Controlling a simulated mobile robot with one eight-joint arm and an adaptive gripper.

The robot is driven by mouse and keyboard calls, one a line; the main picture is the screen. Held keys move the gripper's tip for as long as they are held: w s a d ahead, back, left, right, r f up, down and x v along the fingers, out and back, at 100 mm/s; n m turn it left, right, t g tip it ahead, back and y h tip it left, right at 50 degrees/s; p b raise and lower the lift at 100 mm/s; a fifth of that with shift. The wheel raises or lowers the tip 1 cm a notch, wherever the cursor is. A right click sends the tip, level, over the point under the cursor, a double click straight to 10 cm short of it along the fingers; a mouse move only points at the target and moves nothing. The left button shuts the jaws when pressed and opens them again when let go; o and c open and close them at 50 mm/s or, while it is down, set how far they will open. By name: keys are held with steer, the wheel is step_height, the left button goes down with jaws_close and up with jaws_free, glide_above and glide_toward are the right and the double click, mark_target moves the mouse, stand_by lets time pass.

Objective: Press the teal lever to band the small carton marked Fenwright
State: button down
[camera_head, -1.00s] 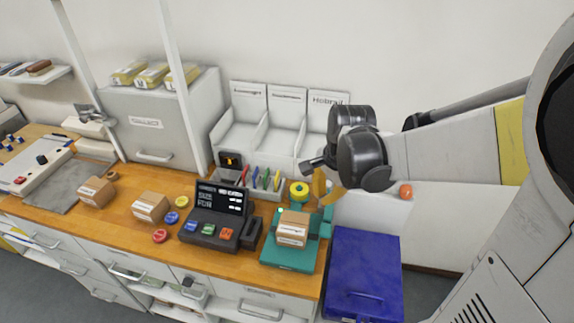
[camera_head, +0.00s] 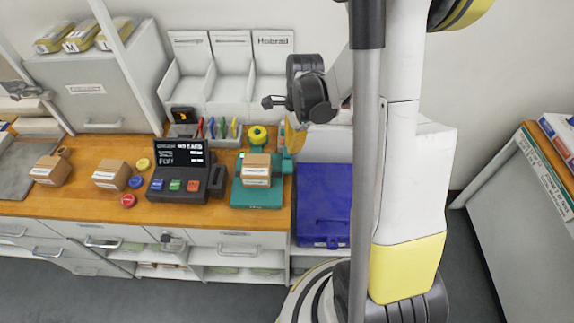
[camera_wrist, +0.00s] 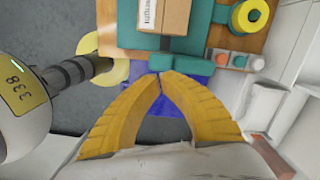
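A small brown carton (camera_head: 256,166) with a white label sits on a teal banding machine (camera_head: 258,196) at the bench's right end. The carton also shows at the top of the wrist view (camera_wrist: 164,14). A teal part, seemingly the lever (camera_head: 287,166), stands at the machine's right side; in the wrist view a teal piece (camera_wrist: 170,62) lies just beyond my fingertips. My gripper (camera_wrist: 160,76) has its two yellow fingers together at the tips, nothing visible between them. Whether it touches the teal piece I cannot tell.
A blue bin (camera_head: 322,200) stands right of the bench. A yellow-green roll (camera_head: 257,136) is behind the machine. A dark terminal (camera_head: 178,170) with coloured buttons is to its left, then two more cartons (camera_head: 112,174) (camera_head: 50,170). White trays (camera_head: 232,70) stand behind.

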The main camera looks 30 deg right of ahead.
mark_target(289, 165)
steer(key=shift+w+a+f+b, duration=0.1)
steer(key=shift+a+f+b, duration=0.1)
steer(key=shift+f+b, duration=1.2)
steer(key=shift+a+f+b, duration=0.15)
steer(key=shift+f+b, duration=0.55)
steer(key=shift+f, duration=1.3)
